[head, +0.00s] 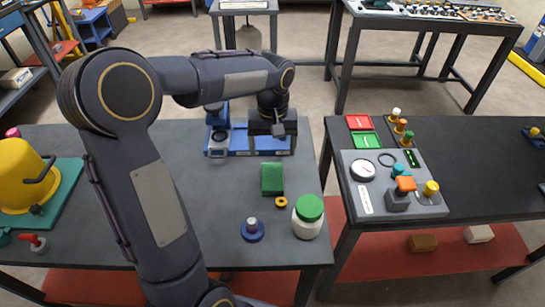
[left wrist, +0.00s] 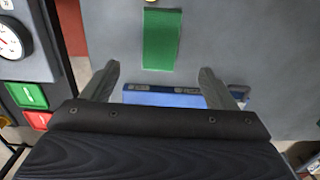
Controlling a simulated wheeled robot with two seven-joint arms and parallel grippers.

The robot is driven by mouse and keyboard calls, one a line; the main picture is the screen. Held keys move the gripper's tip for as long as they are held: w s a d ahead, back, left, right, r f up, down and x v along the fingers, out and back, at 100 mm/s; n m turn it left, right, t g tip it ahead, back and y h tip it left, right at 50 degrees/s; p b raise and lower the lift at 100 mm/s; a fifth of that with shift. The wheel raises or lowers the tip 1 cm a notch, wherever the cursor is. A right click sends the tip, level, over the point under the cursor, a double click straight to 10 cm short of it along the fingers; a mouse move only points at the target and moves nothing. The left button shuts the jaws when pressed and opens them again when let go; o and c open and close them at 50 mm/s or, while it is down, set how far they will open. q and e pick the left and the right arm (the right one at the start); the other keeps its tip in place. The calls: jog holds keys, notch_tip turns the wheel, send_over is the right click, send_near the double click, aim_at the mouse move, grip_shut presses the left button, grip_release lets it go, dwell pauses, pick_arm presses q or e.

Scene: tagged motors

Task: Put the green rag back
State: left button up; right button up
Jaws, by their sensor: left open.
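The green rag (head: 272,179) lies flat on the dark left table, near its right side, as a folded rectangle. It also shows in the left wrist view (left wrist: 161,38), beyond and between my fingertips. My left gripper (head: 272,148) is above the table over the blue holder (head: 224,153), behind the rag in the head view. Its two fingers stand apart in the left wrist view (left wrist: 162,85), with nothing between them. The gripper hides part of the blue holder. My right gripper is not in view.
A white jar with a green lid (head: 308,216), a yellow ring (head: 281,203) and a blue round piece (head: 252,230) stand in front of the rag. A yellow motor (head: 26,178) is at far left. A gauge panel (head: 394,183) and red (head: 359,122) and green (head: 366,140) trays are on the right table.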

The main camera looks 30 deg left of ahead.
pick_arm(q)
jog(key=s+d+r+m+t+h, duration=0.1)
jog(key=s+r, duration=0.2)
jog(key=s, duration=0.3)
jog(key=s+d+r+m+t+h, duration=0.1)
jog(key=s+r+t, duration=0.1)
jog(key=s, duration=0.4)
jog(key=s+d+f+m+t+h, duration=0.1)
jog(key=s+d+f+m+t, duration=0.1)
jog(key=s+d, duration=0.3)
jog(key=s, duration=0.4)
jog(key=shift+s+f+m+t+h, duration=0.3)
jog(key=shift+s+f+m+h, duration=0.05)
jog(key=shift+s+m+h, duration=0.05)
